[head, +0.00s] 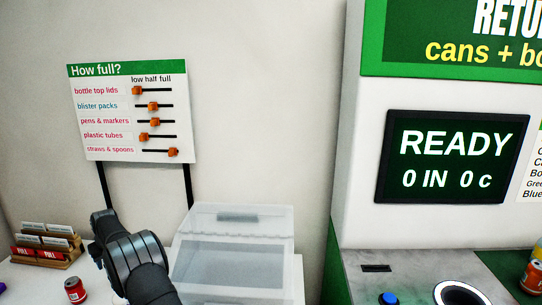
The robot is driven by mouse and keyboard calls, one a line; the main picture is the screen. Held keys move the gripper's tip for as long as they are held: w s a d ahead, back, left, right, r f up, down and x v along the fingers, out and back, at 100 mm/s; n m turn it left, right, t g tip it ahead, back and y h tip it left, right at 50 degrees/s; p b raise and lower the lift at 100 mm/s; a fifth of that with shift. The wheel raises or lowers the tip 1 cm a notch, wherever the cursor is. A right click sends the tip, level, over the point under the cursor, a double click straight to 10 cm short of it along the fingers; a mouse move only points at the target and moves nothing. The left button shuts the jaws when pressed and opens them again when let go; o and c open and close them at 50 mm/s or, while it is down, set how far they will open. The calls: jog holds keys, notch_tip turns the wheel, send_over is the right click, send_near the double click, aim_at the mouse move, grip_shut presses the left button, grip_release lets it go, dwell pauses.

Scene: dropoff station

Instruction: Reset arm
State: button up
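My arm (138,262) shows at the lower left of the head view, a dark jointed link in front of the table. My gripper is not visible in this view, so its fingers and anything in them cannot be seen. No other view is given.
A clear lidded bin (235,215) stands right of my arm. A red can (75,290) and a card holder (45,255) are left. A "How full?" slider board (130,75) stands behind. The return machine's screen (455,157) reads "READY 0 IN 0 c"; cans (533,275) sit far right.

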notch_tip(320, 180, up, 4)
jog(key=shift+f, duration=0.1)
jog(key=shift+s, duration=0.15)
jog(key=s+d+m+t+h, duration=0.1)
jog(key=s+d+m+h, duration=0.1)
jog(key=m, duration=0.6)
jog(key=s+d+r+m+h, duration=0.1)
jog(key=d+m+h, duration=0.2)
jog(key=d+m, duration=0.2)
jog(key=shift+s+r+m+t, duration=0.2)
jog(key=shift+s+m+t, duration=0.2)
jog(key=shift+m, duration=1)
jog(key=shift+w+a+f+n+y, duration=0.25)
jog(key=shift+a+n+y, duration=0.15)
jog(key=shift+a+n, duration=0.6)
jog(key=shift+w+a+f+n+y, duration=0.35)
jog(key=shift+a+n, duration=0.3)
jog(key=shift+n, duration=0.75)
jog(key=shift+w+a+f+n+y, duration=0.15)
jog(key=shift+a+n+y, duration=0.3)
jog(key=shift+a+n, duration=0.55)
